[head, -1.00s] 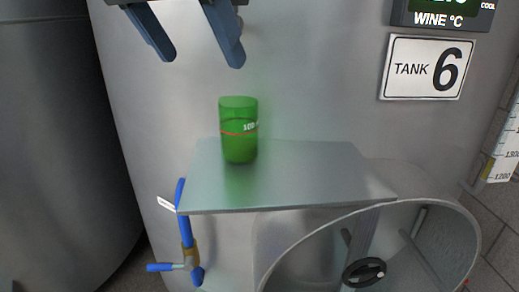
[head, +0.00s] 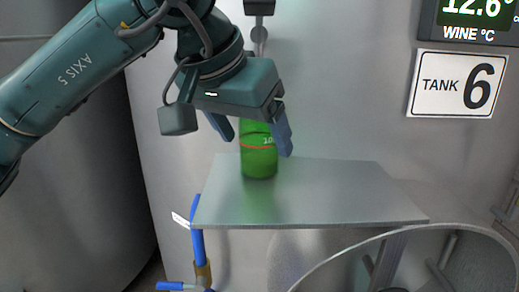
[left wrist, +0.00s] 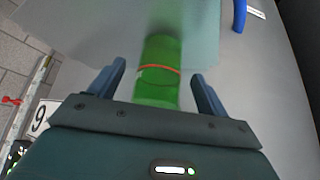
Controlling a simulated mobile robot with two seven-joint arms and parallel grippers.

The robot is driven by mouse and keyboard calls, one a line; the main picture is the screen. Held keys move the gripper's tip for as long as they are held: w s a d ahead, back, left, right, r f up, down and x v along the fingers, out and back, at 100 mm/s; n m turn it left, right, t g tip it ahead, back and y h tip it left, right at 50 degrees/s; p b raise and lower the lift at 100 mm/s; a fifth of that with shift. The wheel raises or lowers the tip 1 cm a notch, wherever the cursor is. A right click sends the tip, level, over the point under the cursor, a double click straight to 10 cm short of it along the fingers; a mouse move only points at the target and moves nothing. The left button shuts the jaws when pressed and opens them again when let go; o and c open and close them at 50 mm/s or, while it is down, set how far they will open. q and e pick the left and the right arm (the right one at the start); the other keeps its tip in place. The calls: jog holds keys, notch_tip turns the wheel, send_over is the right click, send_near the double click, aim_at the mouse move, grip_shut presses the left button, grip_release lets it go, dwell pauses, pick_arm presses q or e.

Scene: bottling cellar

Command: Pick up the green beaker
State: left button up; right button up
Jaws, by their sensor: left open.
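The green beaker (head: 258,160) stands upright on the grey metal shelf (head: 330,195), near its back left. It has a red line and white marking, and its upper part is hidden behind my left gripper (head: 256,142) in the head view. My left gripper is open, with one finger on each side of the beaker's upper part. In the left wrist view the beaker (left wrist: 158,85) shows between the spread fingers, with a gap visible on both sides. My right gripper is not in view.
The steel tank wall is close behind the shelf, with the TANK 6 sign (head: 463,83) at the right. A blue-handled valve (head: 197,235) is below the shelf's left edge. A round open hatch (head: 420,240) lies below right. The shelf's right part is clear.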

pick_arm(q)
jog(key=x, duration=0.2)
jog(key=shift+w+f, duration=0.15)
jog(key=shift+f, duration=0.1)
jog(key=shift+c, duration=0.3)
jog(key=c, duration=1.1)
jog(key=shift+r, duration=0.15)
jog(key=shift+c, duration=0.2)
